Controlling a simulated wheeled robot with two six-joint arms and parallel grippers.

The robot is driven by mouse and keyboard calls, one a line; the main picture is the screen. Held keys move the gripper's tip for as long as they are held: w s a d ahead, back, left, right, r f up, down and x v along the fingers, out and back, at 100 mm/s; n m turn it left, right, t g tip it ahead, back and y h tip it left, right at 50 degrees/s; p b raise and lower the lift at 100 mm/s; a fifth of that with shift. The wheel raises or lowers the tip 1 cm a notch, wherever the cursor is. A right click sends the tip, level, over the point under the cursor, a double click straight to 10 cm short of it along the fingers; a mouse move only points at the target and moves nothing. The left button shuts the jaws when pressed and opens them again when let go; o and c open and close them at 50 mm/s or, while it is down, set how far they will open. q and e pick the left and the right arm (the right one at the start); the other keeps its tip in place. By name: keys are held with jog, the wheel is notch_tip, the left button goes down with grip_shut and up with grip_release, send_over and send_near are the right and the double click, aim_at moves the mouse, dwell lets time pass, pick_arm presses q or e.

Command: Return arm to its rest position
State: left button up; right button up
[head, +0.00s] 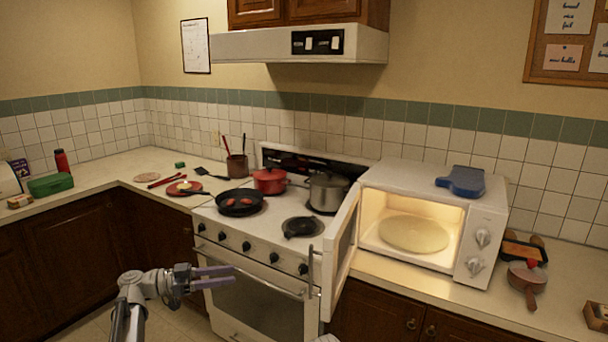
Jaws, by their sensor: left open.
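My left gripper (234,277) is in the lower left of the head view, in front of the stove. Its two grey-purple fingers point right and stand apart, with nothing between them. It appears in front of the oven door and apart from the counter. My left arm comes up from the bottom edge behind it. My right gripper does not show.
The white microwave (490,222) stands on the right counter, its door (341,250) swung open toward me and its lit inside holding only a plate (413,234). The stove (262,231) carries a black pan (240,203), a red pot (270,181) and a steel pot (327,192). The left counter has free room.

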pick_arm(q)
jog(key=s+d+f+n+g+y, duration=0.35)
jog(key=s+d+f, duration=0.25)
jog(key=d+f, duration=0.25)
jog(key=s+d+f+n+g+y, duration=0.2)
jog(key=s+d+f+y, duration=0.4)
jog(key=d, duration=0.3)
jog(key=s+a+f+n+y, duration=0.2)
jog(key=s+f+n+y, duration=0.3)
jog(key=s+f+y, duration=0.2)
jog(key=s+y, duration=0.2)
jog(key=s, duration=0.2)
jog(key=shift+t, duration=0.35)
jog(key=shift+n, duration=0.25)
